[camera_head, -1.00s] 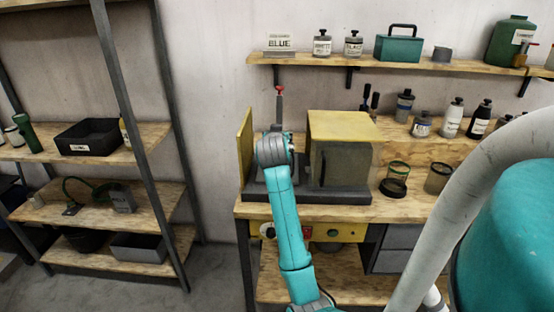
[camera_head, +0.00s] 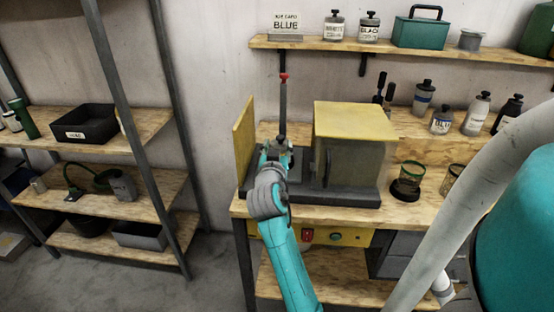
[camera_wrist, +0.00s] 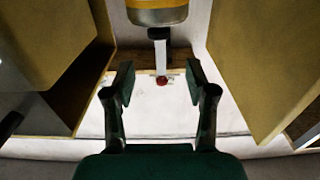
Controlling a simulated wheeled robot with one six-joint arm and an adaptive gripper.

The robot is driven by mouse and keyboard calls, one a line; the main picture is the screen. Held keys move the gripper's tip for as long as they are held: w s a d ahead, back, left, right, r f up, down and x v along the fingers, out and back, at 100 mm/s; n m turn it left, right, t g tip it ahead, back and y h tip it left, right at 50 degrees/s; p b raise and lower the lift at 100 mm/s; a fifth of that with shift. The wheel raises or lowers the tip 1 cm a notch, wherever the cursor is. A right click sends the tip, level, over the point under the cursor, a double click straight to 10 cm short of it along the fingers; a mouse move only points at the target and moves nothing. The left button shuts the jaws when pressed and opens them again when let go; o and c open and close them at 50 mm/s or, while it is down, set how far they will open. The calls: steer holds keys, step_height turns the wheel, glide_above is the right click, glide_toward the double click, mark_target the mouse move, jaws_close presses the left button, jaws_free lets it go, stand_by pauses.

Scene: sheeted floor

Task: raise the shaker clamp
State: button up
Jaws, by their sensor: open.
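The shaker (camera_head: 350,150) is a yellow and grey machine on the bench, with an upright yellow panel (camera_head: 243,140) at its left. Its clamp shows as an upright dark rod (camera_head: 283,110) with a red knob (camera_head: 284,77) on top. In the wrist view the red knob (camera_wrist: 162,82) appears between my open fingers, on a pale bar below a yellow-and-grey can (camera_wrist: 157,12). My gripper (camera_wrist: 161,73) is open and empty. In the head view my arm mostly hides it, low in the gap between panel and housing; the knob appears above it.
The bench (camera_head: 410,205) holds mesh cups and bottles to the right. A wall shelf (camera_head: 390,58) with jars and a teal box runs above. A storage rack (camera_head: 110,150) stands left. In the wrist view, yellow walls flank my gripper closely.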

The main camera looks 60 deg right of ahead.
steer(key=v, duration=0.7)
steer(key=shift+a, duration=0.1)
stand_by(0.5)
